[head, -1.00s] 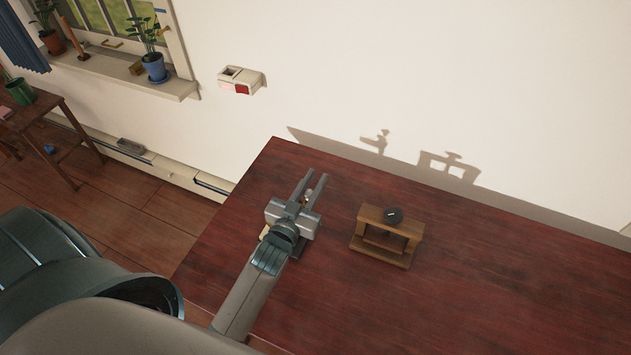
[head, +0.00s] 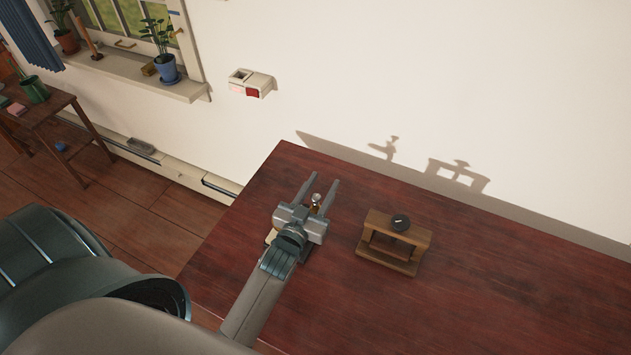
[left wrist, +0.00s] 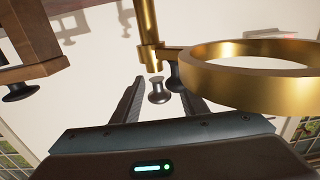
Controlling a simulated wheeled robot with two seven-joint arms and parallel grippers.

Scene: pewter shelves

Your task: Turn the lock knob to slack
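My left gripper (head: 322,180) is open above the table, with its two fingers spread around a small brass-and-silver fitting (head: 316,200). In the left wrist view a silver knob (left wrist: 158,90) shows between the open fingers, with no clear contact. Beside it are a brass rod (left wrist: 149,30), a dark knob (left wrist: 174,80) and a large brass ring (left wrist: 250,78). I cannot tell which knob is the lock knob. The base of this fitting is mostly hidden under my gripper in the head view. My right gripper is not in view.
The dark red table (head: 480,300) is clear to the right. A white wall rises behind.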

